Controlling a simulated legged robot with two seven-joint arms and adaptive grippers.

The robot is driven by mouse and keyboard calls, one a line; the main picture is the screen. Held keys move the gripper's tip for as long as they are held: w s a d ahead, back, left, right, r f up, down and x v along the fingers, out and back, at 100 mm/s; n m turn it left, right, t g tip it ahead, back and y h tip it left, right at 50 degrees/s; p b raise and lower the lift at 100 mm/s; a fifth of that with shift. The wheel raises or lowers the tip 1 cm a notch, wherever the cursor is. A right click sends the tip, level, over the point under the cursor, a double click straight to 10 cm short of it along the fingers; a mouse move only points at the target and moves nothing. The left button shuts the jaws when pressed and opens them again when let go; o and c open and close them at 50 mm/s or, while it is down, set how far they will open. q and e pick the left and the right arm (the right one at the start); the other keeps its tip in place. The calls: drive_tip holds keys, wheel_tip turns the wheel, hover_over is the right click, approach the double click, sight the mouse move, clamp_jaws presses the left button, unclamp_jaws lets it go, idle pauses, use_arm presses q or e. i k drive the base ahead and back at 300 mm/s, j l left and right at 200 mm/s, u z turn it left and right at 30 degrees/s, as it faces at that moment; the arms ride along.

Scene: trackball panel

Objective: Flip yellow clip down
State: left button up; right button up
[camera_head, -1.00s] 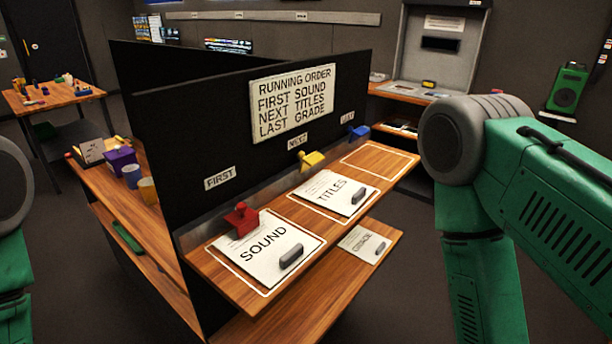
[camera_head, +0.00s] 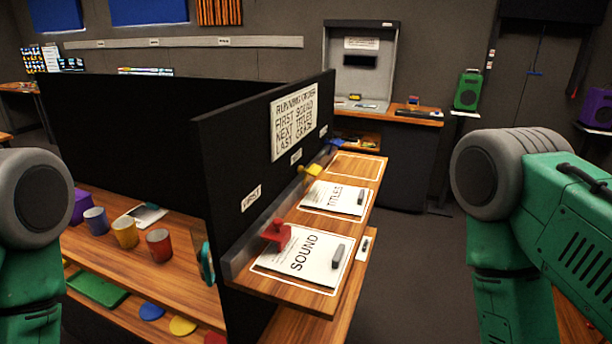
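The yellow clip (camera_head: 312,170) is on the rail at the back of the wooden shelf (camera_head: 262,284), under the NEXT label (camera_head: 296,157). It looks raised, beside the TITLES sheet (camera_head: 334,198). The red clip (camera_head: 277,234) is nearer, at the edge of the SOUND sheet (camera_head: 302,258) under the FIRST label (camera_head: 251,198). Both my arms show at the picture's sides as green and grey links. Neither gripper is in the picture, and nothing touches the yellow clip.
A black partition (camera_head: 262,150) with a RUNNING ORDER sign (camera_head: 294,124) stands behind the shelf. Left of it, a wooden bench holds a blue cup (camera_head: 96,220), a yellow cup (camera_head: 125,232) and a red cup (camera_head: 159,245). Floor (camera_head: 412,262) is clear right of the shelf.

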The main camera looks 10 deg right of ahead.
sight(315, 170)
drive_tip(key=i+j+z, duration=0.6)
drive_tip(key=j, duration=0.3)
drive_tip(key=i+j+z, duration=0.25)
drive_tip(key=j, duration=0.15)
